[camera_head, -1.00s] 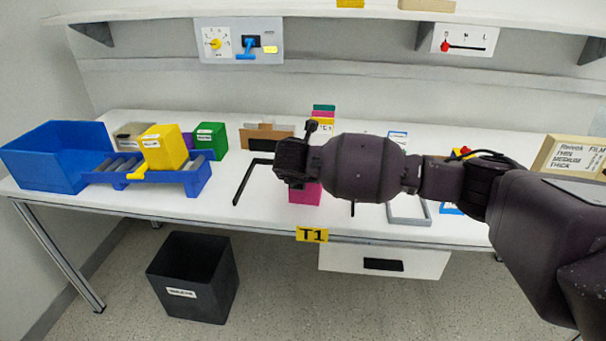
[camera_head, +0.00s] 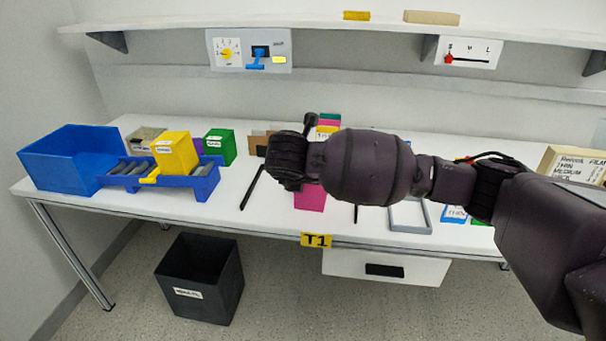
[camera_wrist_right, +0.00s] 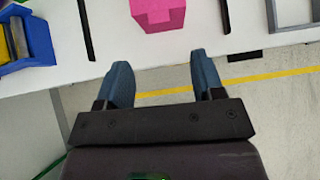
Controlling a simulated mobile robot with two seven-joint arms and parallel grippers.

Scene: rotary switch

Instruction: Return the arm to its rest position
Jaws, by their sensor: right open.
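My right arm (camera_head: 370,168) reaches in from the right, and its dark wrist end hangs over the front part of the table. In the right wrist view my right gripper (camera_wrist_right: 161,68) is open, with two blue fingers apart and nothing between them. It points toward the table's front edge, near a pink block (camera_wrist_right: 158,14). In the head view its fingers are hidden behind the wrist. The wall panel (camera_head: 281,45) with a yellow rotary knob (camera_head: 227,52) and a blue lever switch (camera_head: 257,58) is far from the gripper. My left gripper is not in view.
A blue bin (camera_head: 62,160), a blue roller rack (camera_head: 205,184) with a yellow box (camera_head: 174,152), and a green box (camera_head: 219,147) stand at the table's left. A grey frame (camera_head: 397,228) lies near the arm. A black bin (camera_head: 200,280) stands on the floor below.

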